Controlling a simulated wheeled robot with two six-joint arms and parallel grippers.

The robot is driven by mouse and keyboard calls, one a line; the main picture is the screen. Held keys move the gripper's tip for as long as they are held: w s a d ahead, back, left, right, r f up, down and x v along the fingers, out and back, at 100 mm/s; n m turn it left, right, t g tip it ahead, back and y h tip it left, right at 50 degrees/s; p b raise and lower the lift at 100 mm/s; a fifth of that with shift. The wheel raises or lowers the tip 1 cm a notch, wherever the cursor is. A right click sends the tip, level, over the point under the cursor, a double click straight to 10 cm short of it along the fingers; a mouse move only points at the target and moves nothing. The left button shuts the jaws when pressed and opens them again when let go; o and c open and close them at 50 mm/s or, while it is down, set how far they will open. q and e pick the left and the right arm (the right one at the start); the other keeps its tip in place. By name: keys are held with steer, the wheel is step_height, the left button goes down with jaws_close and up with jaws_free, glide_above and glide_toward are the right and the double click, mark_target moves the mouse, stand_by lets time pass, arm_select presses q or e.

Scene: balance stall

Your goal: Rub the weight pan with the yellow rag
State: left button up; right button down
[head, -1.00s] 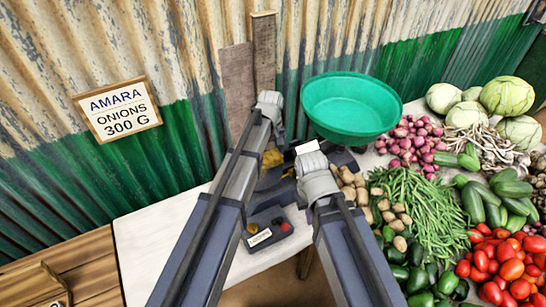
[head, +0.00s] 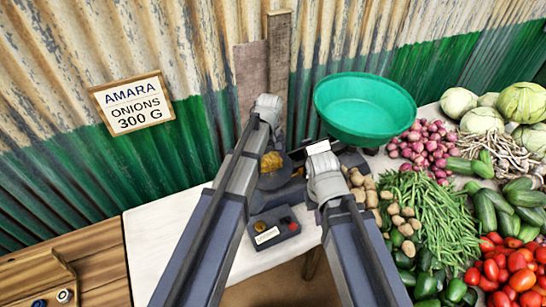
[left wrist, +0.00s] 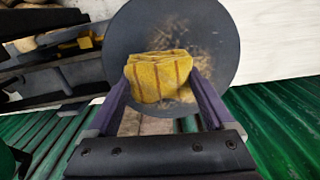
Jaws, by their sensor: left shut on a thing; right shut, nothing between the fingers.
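The yellow rag (left wrist: 160,77) is a folded cloth with brown stripes, held between the fingers of my left gripper (left wrist: 163,92). The weight pan (left wrist: 215,45) is a dark round disc with tan smudges on it. The rag is over the pan in the left wrist view, and I cannot tell whether they touch. In the head view the rag (head: 271,161) and part of the pan (head: 274,181) show between my arms. My right gripper (head: 319,150) is shut and empty beside the scale; its fingertips are mostly hidden.
A green basin (head: 365,105) sits behind my right gripper. Potatoes (head: 400,222), green beans (head: 430,205) and onions (head: 425,140) crowd the right. The white table (head: 175,235) is clear at left.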

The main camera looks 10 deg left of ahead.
arm_select(q)
steer(key=shift+s+a, duration=0.5)
steer(key=shift+a, duration=0.3)
steer(key=shift+s+a, duration=0.5)
steer(key=shift+a, duration=0.25)
steer(key=shift+s+a+f, duration=0.1)
steer(key=shift+s+a, duration=0.5)
steer(key=shift+a, duration=0.2)
steer(key=shift+s+a, duration=0.6)
steer(key=shift+a, duration=0.2)
steer(key=shift+w, duration=0.1)
steer(key=shift+w+a, duration=0.8)
steer(key=shift+w, duration=0.3)
steer(key=shift+d, duration=0.1)
